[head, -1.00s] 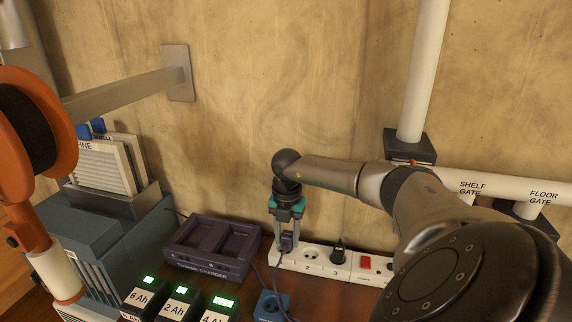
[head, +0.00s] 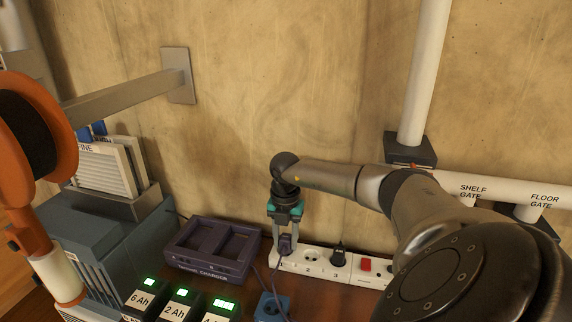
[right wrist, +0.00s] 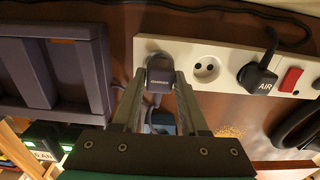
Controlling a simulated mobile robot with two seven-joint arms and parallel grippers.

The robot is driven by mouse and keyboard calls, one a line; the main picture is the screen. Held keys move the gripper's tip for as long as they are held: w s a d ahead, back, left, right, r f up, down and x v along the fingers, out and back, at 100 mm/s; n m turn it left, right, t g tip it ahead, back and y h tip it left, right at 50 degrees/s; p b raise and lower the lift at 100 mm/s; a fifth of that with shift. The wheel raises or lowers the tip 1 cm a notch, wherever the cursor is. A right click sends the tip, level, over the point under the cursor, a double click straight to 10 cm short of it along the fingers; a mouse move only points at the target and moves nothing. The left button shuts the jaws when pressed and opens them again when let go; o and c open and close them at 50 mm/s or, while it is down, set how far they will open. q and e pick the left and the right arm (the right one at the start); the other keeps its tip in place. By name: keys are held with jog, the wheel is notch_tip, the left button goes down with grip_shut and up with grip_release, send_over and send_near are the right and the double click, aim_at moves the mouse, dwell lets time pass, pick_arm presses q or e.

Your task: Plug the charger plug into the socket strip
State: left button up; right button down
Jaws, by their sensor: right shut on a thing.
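The dark charger plug (head: 286,245) stands at the left-end socket of the white socket strip (head: 342,272). My right gripper (head: 285,236) points down and is shut on the plug. In the right wrist view, the plug (right wrist: 159,74), with light lettering on it, sits between the two fingers (right wrist: 158,98) over the left end of the strip (right wrist: 222,54). It covers that socket, so I cannot tell whether its pins are fully in. Its cable hangs toward the table front. My left gripper is not in view.
A black AIR plug (right wrist: 258,76) fills socket 3; socket 2 (right wrist: 206,69) is empty. A red switch (right wrist: 291,79) is further right. A purple charger (head: 212,248) stands left of the strip, battery packs (head: 180,300) and a blue socket piece (head: 270,305) in front.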

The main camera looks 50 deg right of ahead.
jog(key=shift+f, duration=0.6)
dwell(1.5)
jog(key=shift+a+f, duration=0.2)
dwell(0.8)
jog(key=shift+w, duration=0.1)
dwell(0.6)
jog(key=c, duration=0.6)
grip_release()
jog(key=shift+r, duration=0.1)
jog(key=o, duration=0.6)
jog(key=shift+d, duration=0.1)
jog(key=shift+r, duration=0.15)
